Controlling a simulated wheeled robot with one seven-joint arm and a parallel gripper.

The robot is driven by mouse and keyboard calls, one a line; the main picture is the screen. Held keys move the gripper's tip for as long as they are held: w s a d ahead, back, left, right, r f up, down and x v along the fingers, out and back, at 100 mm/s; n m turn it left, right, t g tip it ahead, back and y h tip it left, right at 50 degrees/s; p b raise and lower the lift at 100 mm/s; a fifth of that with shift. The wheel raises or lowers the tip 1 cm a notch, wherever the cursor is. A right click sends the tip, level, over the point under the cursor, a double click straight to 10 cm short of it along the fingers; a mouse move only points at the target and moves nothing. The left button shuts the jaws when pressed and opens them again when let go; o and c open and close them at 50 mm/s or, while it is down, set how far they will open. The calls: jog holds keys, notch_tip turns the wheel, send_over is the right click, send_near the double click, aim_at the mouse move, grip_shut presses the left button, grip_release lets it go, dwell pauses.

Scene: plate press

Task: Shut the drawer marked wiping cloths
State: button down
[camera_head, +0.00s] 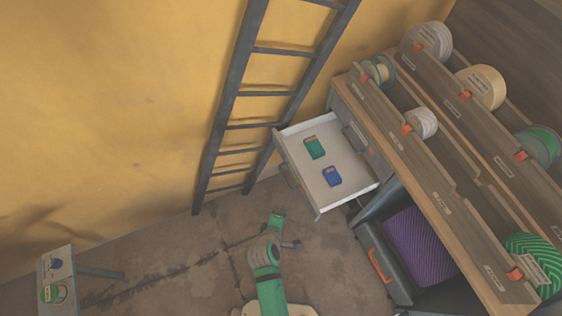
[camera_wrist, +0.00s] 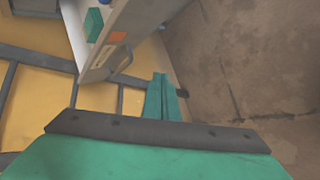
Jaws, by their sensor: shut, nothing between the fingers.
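A pale drawer (camera_head: 350,187) stands pulled out from the workbench. It holds a green box (camera_head: 315,148) and a blue box (camera_head: 332,176). Its front with a handle (camera_head: 290,177) faces the lower left. In the wrist view, the drawer front (camera_wrist: 97,72) shows its handle and an orange mark; no wording can be read. The green box (camera_wrist: 93,24) shows inside. My gripper (camera_head: 279,214) is shut and empty, low and apart from the drawer's front in the head view. In the wrist view its closed fingers (camera_wrist: 160,78) point up, just right of the drawer front.
A dark ladder (camera_head: 232,95) leans on the yellow wall, close to the drawer. The workbench (camera_head: 352,90) carries several spools. A dark bin (camera_head: 372,240) with a purple striped roll (camera_head: 418,245) stands below it. A small stand (camera_head: 55,275) is at lower left. Floor (camera_head: 170,245) between is clear.

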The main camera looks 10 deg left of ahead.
jog(key=w+a+r+n+g+h, duration=0.25)
jog(key=w+a+n, duration=0.25)
jog(key=w, duration=0.6)
jog(key=w+a+r+n+g+h, duration=0.2)
jog(key=w+a+r+n+h, duration=0.15)
jog(key=a+r, duration=0.4)
send_near(289, 163)
notch_tip(289, 163, down, 4)
jog(key=d, duration=0.1)
jog(key=w+d, duration=0.1)
jog(key=shift+w+d+f+m+t, duration=0.25)
jog(key=shift+w, duration=0.05)
jog(key=shift+w+d, duration=0.15)
jog(key=shift+d, duration=0.05)
jog(key=shift+d, duration=0.2)
